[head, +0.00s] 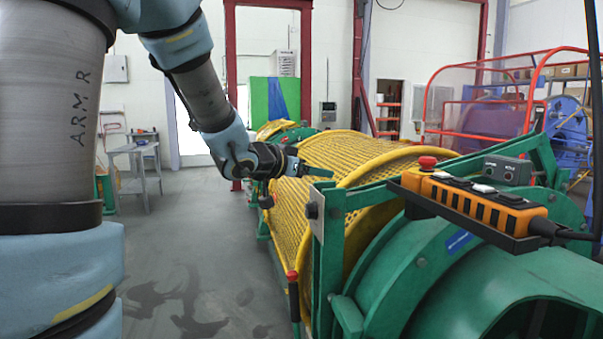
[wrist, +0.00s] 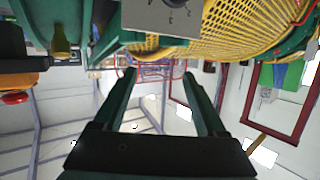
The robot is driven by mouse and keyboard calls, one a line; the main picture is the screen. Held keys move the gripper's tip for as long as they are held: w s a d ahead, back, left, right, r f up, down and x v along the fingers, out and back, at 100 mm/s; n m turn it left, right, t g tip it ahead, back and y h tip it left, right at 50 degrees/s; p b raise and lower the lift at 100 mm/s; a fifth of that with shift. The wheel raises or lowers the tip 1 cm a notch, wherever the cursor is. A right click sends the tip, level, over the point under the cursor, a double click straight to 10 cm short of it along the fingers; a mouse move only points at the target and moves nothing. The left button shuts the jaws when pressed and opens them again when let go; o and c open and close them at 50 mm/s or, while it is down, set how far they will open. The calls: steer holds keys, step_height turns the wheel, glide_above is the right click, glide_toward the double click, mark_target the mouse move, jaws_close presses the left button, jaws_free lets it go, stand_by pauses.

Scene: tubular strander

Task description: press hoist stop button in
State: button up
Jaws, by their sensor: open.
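The hoist pendant (head: 470,198) is an orange and black box lying in a dark tray at the right of the head view. In the wrist view, which looks upside down, the red button (wrist: 15,98) and part of the orange pendant (wrist: 12,80) show at the left edge. My gripper (head: 322,173) is left of the button in the head view, apart from it, above the yellow mesh guard. In the wrist view my gripper (wrist: 159,76) is open, with nothing between its fingers.
A grey control box (head: 508,170) stands behind the pendant. The yellow mesh guard (head: 345,155) and green machine frame (head: 420,255) fill the middle and right. Another red knob (head: 292,276) tops a post below. Open floor (head: 190,250) lies at the left.

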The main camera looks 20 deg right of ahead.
steer(key=shift+w+a+f+n+t+y, duration=0.25)
steer(key=shift+w+a+f+n+y, duration=0.15)
steer(key=shift+a, duration=0.3)
steer(key=shift+w+a+f+n+t+y, duration=0.2)
steer(key=shift+w+a+f+t+y, duration=0.1)
steer(key=shift+a+y, duration=0.3)
steer(key=shift+a, duration=0.1)
steer(key=a+f+n+y, duration=0.3)
steer(key=a+f+y, duration=0.15)
steer(key=a, duration=0.35)
steer(key=a+f+n+y, duration=0.25)
steer(key=a+f, duration=0.25)
steer(key=a, duration=0.3)
steer(key=s+a+f+n+g+y, duration=0.1)
steer(key=s+a+f+n+g, duration=0.1)
steer(key=s, duration=0.6)
steer(key=s+a+f+n+g+y, duration=0.2)
steer(key=s+a+f+g, duration=0.3)
steer(key=s+a, duration=0.3)
steer(key=shift+s+a+f, duration=0.25)
steer(key=shift+a+f, duration=0.1)
steer(key=shift+f, duration=0.25)
steer(key=shift+c, duration=0.4)
